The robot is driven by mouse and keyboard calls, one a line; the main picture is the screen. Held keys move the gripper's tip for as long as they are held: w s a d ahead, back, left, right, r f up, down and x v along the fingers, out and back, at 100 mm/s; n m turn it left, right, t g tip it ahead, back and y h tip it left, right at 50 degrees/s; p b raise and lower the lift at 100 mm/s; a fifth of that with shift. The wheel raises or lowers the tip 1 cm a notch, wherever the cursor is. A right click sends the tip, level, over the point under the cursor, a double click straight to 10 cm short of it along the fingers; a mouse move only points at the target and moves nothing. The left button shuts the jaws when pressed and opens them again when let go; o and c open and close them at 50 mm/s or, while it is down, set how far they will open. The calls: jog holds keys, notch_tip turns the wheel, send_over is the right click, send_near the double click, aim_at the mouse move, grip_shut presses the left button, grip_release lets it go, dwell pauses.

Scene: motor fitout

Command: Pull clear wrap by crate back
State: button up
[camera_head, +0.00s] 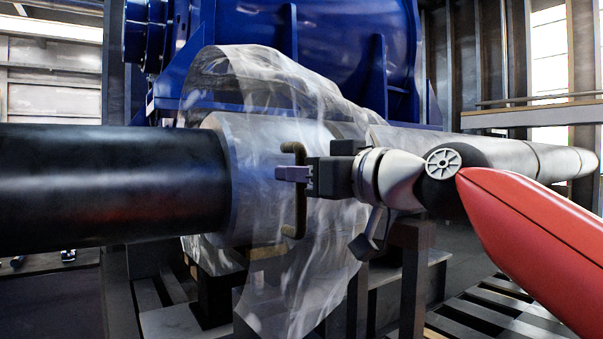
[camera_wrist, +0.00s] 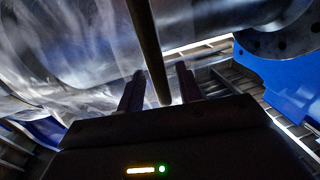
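A sheet of clear wrap (camera_head: 325,235) drapes over a thick pale shaft section and hangs below it in the head view. It also shows in the wrist view (camera_wrist: 75,55). A dark olive bar handle (camera_head: 298,217) with bent ends stands upright in front of the wrap. My gripper (camera_head: 285,173) is at the middle of this bar. In the wrist view the bar (camera_wrist: 150,45) runs between my two fingers (camera_wrist: 160,78). A gap shows beside the bar, so the fingers look open around it. I cannot make out a crate clearly.
A thick black cylinder (camera_head: 105,185) fills the left. A big blue machine housing (camera_head: 340,50) stands behind the wrap. Dark supports and pallet-like slats (camera_head: 500,315) lie below. A pale shaft (camera_head: 500,153) extends right, behind my arm.

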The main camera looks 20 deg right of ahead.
jog(key=v, duration=0.7)
jog(key=shift+s, duration=0.15)
jog(key=shift+d, duration=0.1)
jog(key=s+a+f+m+g+h+p, duration=0.1)
jog(key=a+f+g+h+p, duration=0.2)
jog(key=f, duration=0.5)
jog(key=s+a+f+m+g+h+p, duration=0.1)
jog(key=a+f+g+p, duration=0.3)
jog(key=f, duration=0.3)
jog(key=s+f+m+g+h+p, duration=0.1)
jog(key=s+f+g+p, duration=0.1)
jog(key=f, duration=0.6)
jog(key=s+f+m+g+h+p, duration=0.1)
jog(key=s+f, duration=0.3)
jog(key=f, duration=0.4)
jog(key=shift+d+m+g+h+p, duration=0.4)
jog(key=shift+m+h+p, duration=0.1)
jog(key=shift+h+p, duration=0.3)
